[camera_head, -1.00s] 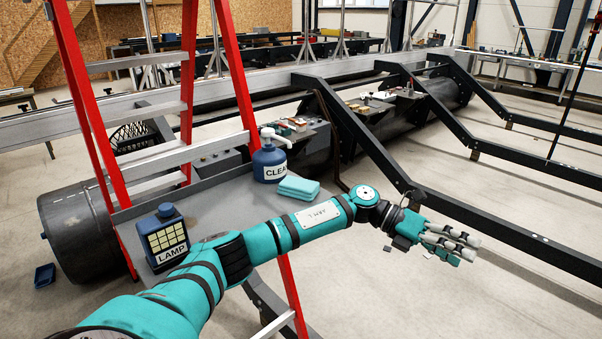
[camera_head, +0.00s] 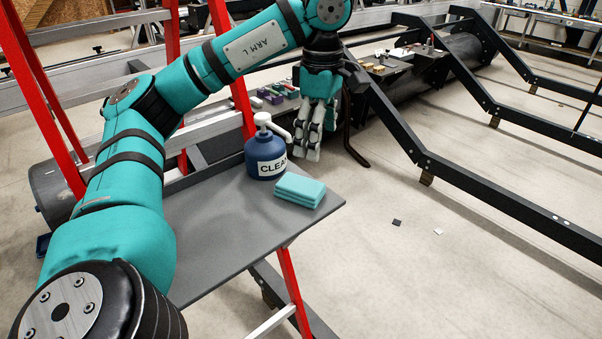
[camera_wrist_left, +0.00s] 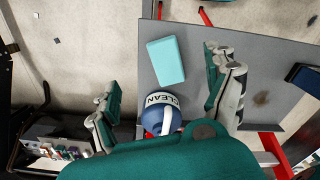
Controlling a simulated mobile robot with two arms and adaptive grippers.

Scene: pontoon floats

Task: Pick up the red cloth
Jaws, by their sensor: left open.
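No red cloth shows; the folded cloth on the grey platform (camera_head: 225,240) is teal (camera_head: 300,190). It lies flat near the platform's right edge, and it also shows in the left wrist view (camera_wrist_left: 166,61). My left gripper (camera_head: 314,142) points down, open and empty, above and behind the teal cloth in the head view. In the left wrist view its fingers (camera_wrist_left: 165,98) are spread wide, with the cloth and bottle showing between them, apart from both. My right gripper is not in view.
A blue pump bottle labelled CLEAN (camera_head: 265,157) stands right beside the cloth. Red ladder rails (camera_head: 240,85) rise close by. A dark blue object (camera_wrist_left: 304,76) sits on the platform in the wrist view. Black frame beams (camera_head: 480,185) run along the right, over open floor.

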